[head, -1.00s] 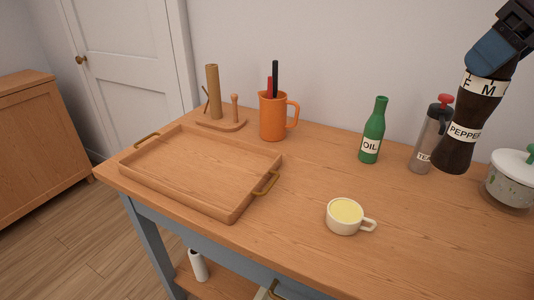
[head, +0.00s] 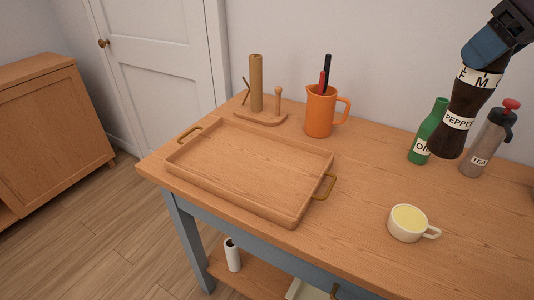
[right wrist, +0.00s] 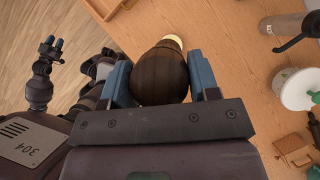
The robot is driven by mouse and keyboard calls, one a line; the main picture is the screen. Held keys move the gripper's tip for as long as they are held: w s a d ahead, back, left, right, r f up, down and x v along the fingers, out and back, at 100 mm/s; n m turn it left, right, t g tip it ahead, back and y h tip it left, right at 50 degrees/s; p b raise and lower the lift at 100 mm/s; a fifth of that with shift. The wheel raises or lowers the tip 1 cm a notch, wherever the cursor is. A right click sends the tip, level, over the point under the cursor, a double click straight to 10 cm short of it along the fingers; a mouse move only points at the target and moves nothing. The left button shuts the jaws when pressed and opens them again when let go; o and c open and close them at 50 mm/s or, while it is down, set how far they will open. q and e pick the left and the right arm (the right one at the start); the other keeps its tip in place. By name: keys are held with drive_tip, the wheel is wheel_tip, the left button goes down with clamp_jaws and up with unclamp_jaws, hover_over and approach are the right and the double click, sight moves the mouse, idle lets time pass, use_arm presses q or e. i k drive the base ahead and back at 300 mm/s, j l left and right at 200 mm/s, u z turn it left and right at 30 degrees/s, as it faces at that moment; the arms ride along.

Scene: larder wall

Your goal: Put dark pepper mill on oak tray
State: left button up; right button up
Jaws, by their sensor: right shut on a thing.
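The dark pepper mill (head: 461,112), with a "PEPPER" label, is held upright, slightly tilted, in my right gripper (head: 484,52) at the upper right of the head view. It seems to be above the table and partly covers the oil bottle. In the right wrist view its round dark top (right wrist: 160,75) sits between the blue fingers. The oak tray (head: 240,202) lies on the table at the left of the mill, and looks empty. My left gripper (right wrist: 55,43) shows small in the right wrist view, away from the mill; its opening is unclear.
A green oil bottle (head: 419,151) and tea flask (head: 484,150) stand near the mill. A cream cup (head: 405,226) stands in front. An orange jug (head: 319,115) and a wooden roll holder (head: 256,85) stand behind the tray. The table between tray and cup is clear.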

sight(292, 169)
drive_tip(key=i+j, duration=0.15)
drive_tip(key=j, duration=0.15)
drive_tip(key=i+j, duration=0.15)
drive_tip(key=j, duration=0.15)
drive_tip(key=i+j, duration=0.15)
drive_tip(key=j, duration=0.15)
drive_tip(key=i+j, duration=0.15)
drive_tip(key=j, duration=0.2)
